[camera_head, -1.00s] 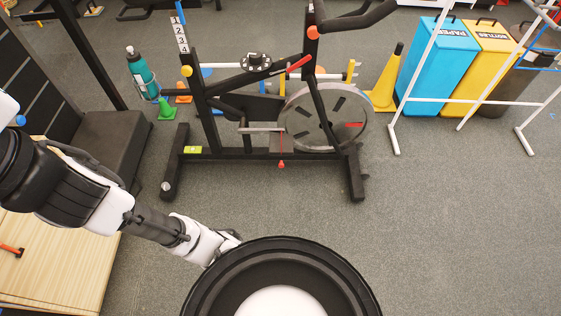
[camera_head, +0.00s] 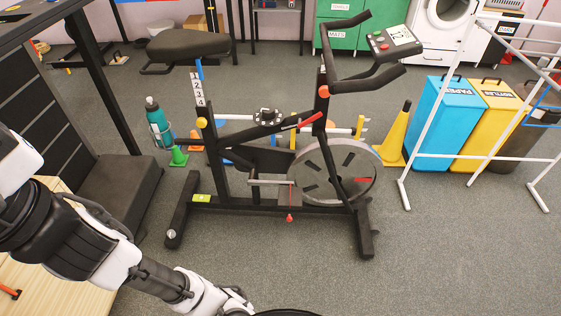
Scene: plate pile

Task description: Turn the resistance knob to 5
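The exercise bike (camera_head: 300,206) stands upright on the grey floor, ahead of me. A round black knob (camera_head: 268,116) with white marks sits on top of its sloping frame bar, between the seat post and the handlebar post. It looks like the resistance knob; its numbers and setting are too small to read. A red lever (camera_head: 309,120) lies just to its right on the bar. My gripper (camera_head: 238,300) is at the bottom edge, well below and apart from the bike. Its fingers are small and partly cut off, so their opening cannot be made out.
A yellow cone (camera_head: 394,137), blue bin (camera_head: 442,115) and white rack (camera_head: 402,190) stand right. A wooden surface (camera_head: 62,284) is lower left. The floor before the bike is clear.

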